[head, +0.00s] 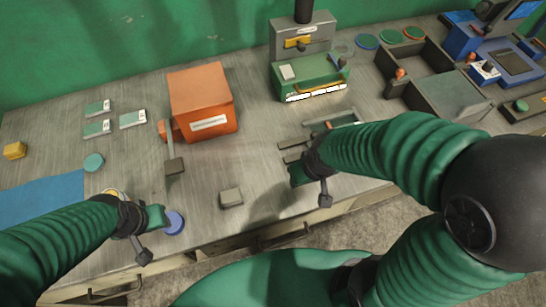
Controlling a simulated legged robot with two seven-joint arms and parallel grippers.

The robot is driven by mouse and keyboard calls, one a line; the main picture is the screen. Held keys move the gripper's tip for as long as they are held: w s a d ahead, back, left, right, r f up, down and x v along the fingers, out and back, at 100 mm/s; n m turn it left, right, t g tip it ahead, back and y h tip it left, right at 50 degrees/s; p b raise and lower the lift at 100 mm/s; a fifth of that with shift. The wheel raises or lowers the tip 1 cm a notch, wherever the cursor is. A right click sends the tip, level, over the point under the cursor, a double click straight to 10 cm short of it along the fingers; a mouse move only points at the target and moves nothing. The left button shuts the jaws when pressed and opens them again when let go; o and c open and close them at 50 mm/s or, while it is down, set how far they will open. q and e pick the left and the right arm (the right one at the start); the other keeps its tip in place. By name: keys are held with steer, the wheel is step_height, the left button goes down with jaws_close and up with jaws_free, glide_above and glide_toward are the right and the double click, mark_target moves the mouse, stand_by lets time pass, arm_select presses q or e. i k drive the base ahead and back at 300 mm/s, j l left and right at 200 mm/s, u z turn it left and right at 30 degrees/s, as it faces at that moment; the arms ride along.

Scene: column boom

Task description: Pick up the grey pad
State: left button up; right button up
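A small light grey block (231,197), which looks like the grey pad, lies on the metal bench near its front edge, between my two grippers. Nothing touches it. My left gripper (150,236) is to its left, by the front edge and next to a blue disc (174,223). My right gripper (311,187) is to its right, over the bench near flat grey pieces. I see no object held in either gripper, but the view does not show clearly how far their fingers are apart.
An orange box (201,102) with a lever ending in a darker grey plate (175,167) stands behind the block. A green machine (309,77) stands at the back. Grey trays (447,88) are at the right, a blue mat (42,202) at the left. Bench around the block is clear.

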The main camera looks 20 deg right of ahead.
mark_target(233, 198)
steer(key=u, duration=0.4)
steer(key=l+u, duration=0.15)
steer(key=u, duration=0.7)
steer(key=k+l+u, duration=0.1)
steer(key=u, duration=0.75)
steer(key=k+l+u, duration=0.1)
steer(key=k, duration=0.3)
steer(key=k+l, duration=0.3)
steer(key=k+u, duration=0.05)
